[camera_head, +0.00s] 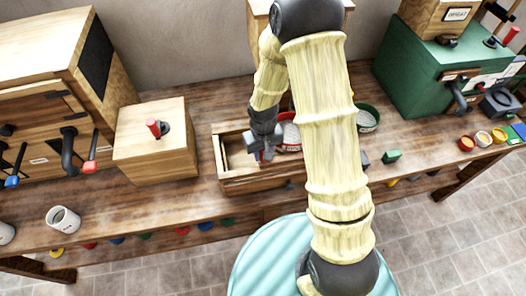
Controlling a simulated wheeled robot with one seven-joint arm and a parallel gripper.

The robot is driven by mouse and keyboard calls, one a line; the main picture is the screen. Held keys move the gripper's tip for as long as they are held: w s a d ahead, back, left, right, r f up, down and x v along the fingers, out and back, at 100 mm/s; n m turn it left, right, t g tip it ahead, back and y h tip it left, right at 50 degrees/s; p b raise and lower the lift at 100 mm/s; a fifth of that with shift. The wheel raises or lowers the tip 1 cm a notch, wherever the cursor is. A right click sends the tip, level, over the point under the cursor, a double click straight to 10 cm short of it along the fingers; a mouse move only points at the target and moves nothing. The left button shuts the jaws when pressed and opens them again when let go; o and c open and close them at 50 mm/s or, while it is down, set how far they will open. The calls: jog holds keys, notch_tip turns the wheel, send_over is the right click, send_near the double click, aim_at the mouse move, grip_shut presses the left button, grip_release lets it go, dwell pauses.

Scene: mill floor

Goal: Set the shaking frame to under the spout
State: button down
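A shallow open wooden box (250,186) lies on the bench in the middle; it looks like the shaking frame, though I cannot be sure. My gripper (264,154) is over the right part of this box, close to its inside or touching it. A small red piece shows by the fingertips; I cannot tell what it belongs to. The fingers are small and partly hidden, so their opening does not show. My arm covers the right end of the box and the bench behind. I cannot pick out a spout for certain.
A wooden block with a red-tipped lever (155,140) stands left of the box, beside a large wooden cabinet (40,85). A red bowl (291,138) and a green bowl (367,118) stand behind. A green cabinet (412,88) is at right. A white cup (63,219) stands front left.

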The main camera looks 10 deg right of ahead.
jog(key=shift+d, duration=0.2)
jog(key=c, duration=1.2)
grip_release()
jog(key=shift+d, duration=0.15)
jog(key=shift+w+r, duration=0.1)
jog(key=shift+r, duration=0.1)
notch_tip(320, 180, up, 17)
jog(key=b, duration=0.1)
jog(key=s+d+f+m+t, duration=0.1)
jog(key=s+d+m+t, duration=0.1)
jog(key=s+d, duration=0.5)
jog(key=s, duration=0.2)
jog(key=shift+s+d+f+m+t, duration=0.3)
jog(key=shift+s+f+m, duration=0.05)
jog(key=shift+f+m, duration=0.05)
